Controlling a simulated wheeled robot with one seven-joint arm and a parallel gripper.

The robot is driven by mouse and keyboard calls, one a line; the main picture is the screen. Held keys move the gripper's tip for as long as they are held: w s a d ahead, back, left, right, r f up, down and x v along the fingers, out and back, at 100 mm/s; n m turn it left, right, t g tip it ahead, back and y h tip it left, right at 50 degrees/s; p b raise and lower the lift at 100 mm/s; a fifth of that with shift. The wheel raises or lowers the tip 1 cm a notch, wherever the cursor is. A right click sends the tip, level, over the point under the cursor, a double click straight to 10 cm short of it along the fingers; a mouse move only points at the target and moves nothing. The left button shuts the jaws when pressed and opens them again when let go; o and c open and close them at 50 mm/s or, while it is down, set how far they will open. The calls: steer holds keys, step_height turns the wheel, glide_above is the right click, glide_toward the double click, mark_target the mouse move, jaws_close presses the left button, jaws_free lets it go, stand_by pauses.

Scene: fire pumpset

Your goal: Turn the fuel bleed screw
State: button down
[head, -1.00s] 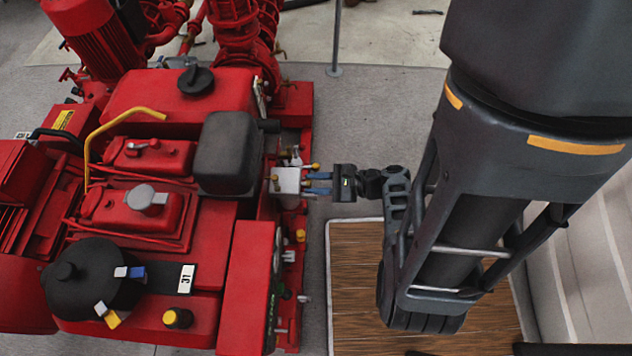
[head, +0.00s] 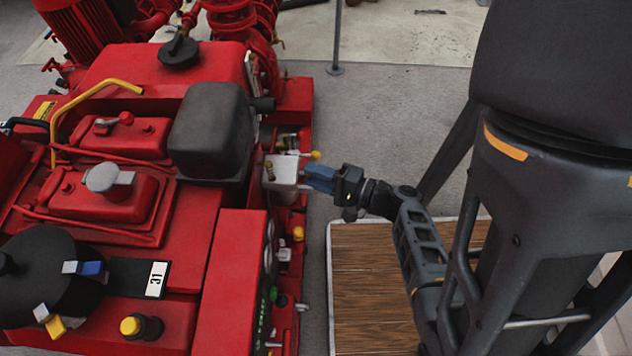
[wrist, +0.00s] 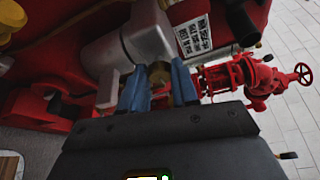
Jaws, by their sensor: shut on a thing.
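A pale grey metal block (head: 281,171) with brass knobs sits low on the right side of the red engine in the head view. The same grey housing (wrist: 125,45) fills the upper middle of the wrist view. My gripper (head: 308,178) reaches it from the right with blue fingers. In the wrist view, the fingers of my gripper (wrist: 157,88) stand either side of a round brass screw (wrist: 158,72), shut on it. Its tip is partly hidden between the fingers. In the head view the fingers cover the held screw.
A black box (head: 212,132) sits on the engine just left of the block. A yellow-topped knob (head: 315,155) sticks out close above my fingers. A wooden platform (head: 375,290) lies on the floor below my arm. Grey floor (head: 400,120) right of the engine is clear.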

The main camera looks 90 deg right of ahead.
steer(key=shift+f+n+t+h+b, duration=0.25)
steer(key=shift+n+t+h+b, duration=0.2)
steer(key=shift+n+b, duration=1.1)
steer(key=shift+r+b, duration=0.1)
steer(key=shift+b, duration=0.25)
steer(key=c, duration=1.1)
jaws_free()
steer(key=v, duration=0.7)
steer(key=shift+s+a, duration=0.2)
steer(key=shift+s, duration=0.15)
